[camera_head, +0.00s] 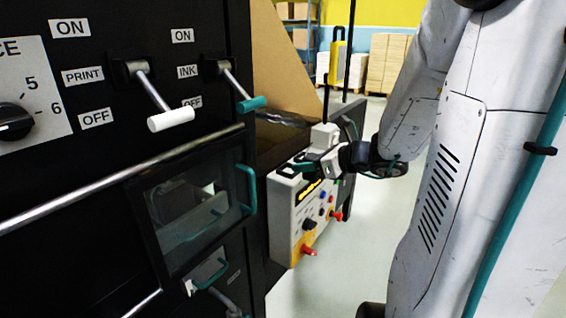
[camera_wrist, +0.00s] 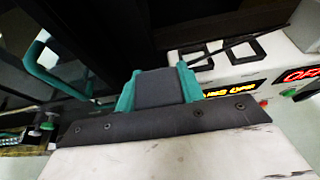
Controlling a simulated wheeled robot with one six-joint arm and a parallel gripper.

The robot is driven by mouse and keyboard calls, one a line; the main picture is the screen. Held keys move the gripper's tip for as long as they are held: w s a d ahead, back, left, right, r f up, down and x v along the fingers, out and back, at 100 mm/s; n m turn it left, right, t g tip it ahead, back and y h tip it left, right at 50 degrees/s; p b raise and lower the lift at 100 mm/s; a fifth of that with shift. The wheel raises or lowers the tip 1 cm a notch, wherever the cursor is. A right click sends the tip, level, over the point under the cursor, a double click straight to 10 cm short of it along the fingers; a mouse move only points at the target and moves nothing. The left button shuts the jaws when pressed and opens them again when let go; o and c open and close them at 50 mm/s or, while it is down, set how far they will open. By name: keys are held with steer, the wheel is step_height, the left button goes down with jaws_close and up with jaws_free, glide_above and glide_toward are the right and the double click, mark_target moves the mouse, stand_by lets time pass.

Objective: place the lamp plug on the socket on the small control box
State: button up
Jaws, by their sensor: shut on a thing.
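My gripper (camera_head: 302,166) is at the top edge of the small control box (camera_head: 284,217), a pale box with coloured knobs and buttons. In the wrist view, its teal fingers (camera_wrist: 157,90) are shut on a dark grey block, which appears to be the lamp plug (camera_wrist: 156,86). The box's pale top (camera_wrist: 220,68) lies beyond and right of the fingers. It carries two black square outlines, one at the left (camera_wrist: 196,58) and one at the right (camera_wrist: 243,49), which look like sockets. I cannot tell whether the plug touches the box. Its underside is hidden.
A black cabinet with levers (camera_head: 171,119) and a glass door (camera_head: 190,205) with a teal handle (camera_head: 247,188) stands at the left. A pale block (camera_head: 324,136) with a dark rod or cable is behind my gripper. The floor (camera_head: 345,255) right of the box looks clear.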

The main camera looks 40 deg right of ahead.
steer(key=w, duration=0.4)
steer(key=w+d, duration=0.1)
steer(key=w, duration=0.3)
steer(key=w+d+f, duration=0.1)
steer(key=w, duration=0.3)
steer(key=shift+f, duration=0.1)
steer(key=f, duration=0.1)
steer(key=w+f, duration=0.1)
steer(key=shift+f, duration=0.8)
steer(key=shift+s, duration=0.1)
steer(key=shift+f, duration=0.2)
steer(key=o, duration=1)
steer(key=shift+r, duration=0.15)
steer(key=shift+s+d+r, duration=0.15)
steer(key=shift+s+r, duration=0.05)
steer(key=v, duration=1.1)
steer(key=shift+s+d+r, duration=0.1)
steer(key=shift+s+r, duration=0.05)
steer(key=shift+s, duration=0.05)
